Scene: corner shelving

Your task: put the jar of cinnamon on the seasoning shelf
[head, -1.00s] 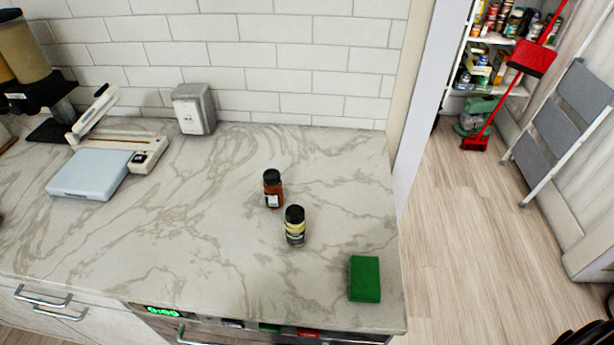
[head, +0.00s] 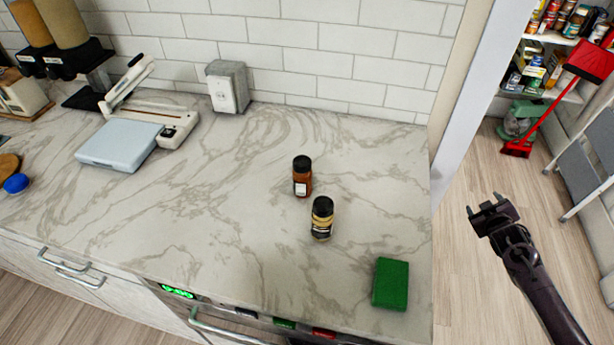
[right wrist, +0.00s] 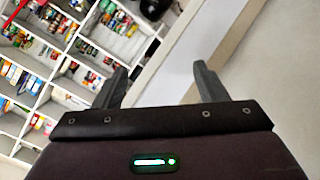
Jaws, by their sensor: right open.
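Two small spice jars with black lids stand upright on the marble counter (head: 240,215). The farther jar (head: 302,178) has reddish-brown contents and a white label. The nearer jar (head: 322,219) has a dark and yellowish label. The labels are too small to read, but the reddish-brown one looks like cinnamon. My right gripper (head: 490,208) is open and empty, right of the counter's edge over the floor and apart from both jars. Its two fingers show spread in the right wrist view (right wrist: 158,85). My left gripper is out of view. Pantry shelves (head: 535,92) with several items stand at the upper right.
A green block (head: 391,283) lies near the counter's front right corner. A scale (head: 117,145), a sealer-like device (head: 176,132) and dispensers stand at the left. A red broom (head: 545,118) and folded step stool (head: 592,170) are by the pantry.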

